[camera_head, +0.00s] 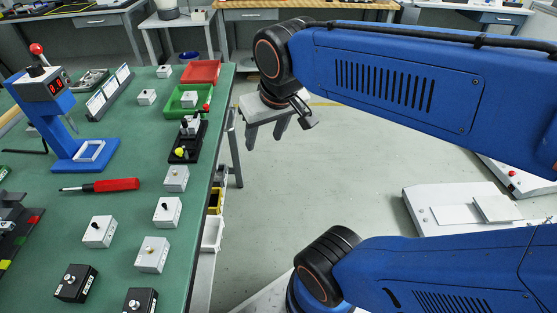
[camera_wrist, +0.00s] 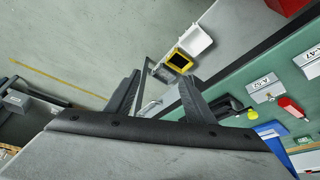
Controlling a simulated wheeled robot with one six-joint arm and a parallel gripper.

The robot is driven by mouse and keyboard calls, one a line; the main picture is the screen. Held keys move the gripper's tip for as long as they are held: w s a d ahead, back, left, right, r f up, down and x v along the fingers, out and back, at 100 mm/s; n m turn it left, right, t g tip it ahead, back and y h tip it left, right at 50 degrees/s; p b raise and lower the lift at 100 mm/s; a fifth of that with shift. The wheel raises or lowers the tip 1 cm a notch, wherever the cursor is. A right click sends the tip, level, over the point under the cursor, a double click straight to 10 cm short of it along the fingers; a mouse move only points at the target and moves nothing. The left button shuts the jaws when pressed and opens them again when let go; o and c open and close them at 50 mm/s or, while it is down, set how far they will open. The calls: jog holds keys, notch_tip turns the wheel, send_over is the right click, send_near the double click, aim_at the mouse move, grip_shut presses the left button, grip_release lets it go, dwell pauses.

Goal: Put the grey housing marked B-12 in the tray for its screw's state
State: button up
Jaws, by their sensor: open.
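Several grey housings with a screw on top stand on the green table in the head view, among them a front one (camera_head: 152,255), a left one (camera_head: 98,232) and two others (camera_head: 167,212) (camera_head: 176,179). Their marks are too small to read, so I cannot tell which is B-12. A red tray (camera_head: 214,66) lies at the table's far right; a green tray (camera_head: 173,108) in front of it holds a grey housing (camera_head: 190,99). My gripper (camera_head: 278,136) is open and empty, off the table's right edge above the floor. Its open fingers also show in the wrist view (camera_wrist: 160,88).
A blue stand (camera_head: 85,152) with a display, a red screwdriver (camera_head: 110,186) and two black housings (camera_head: 76,283) (camera_head: 140,301) also occupy the table. Bins (camera_head: 212,234) hang beside it.

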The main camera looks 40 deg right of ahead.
jog(key=s+f+n, duration=0.1)
jog(key=s+f, duration=0.3)
jog(key=s, duration=0.1)
jog(key=shift+f, duration=0.2)
jog(key=shift+s+d, duration=0.1)
dwell(1.7)
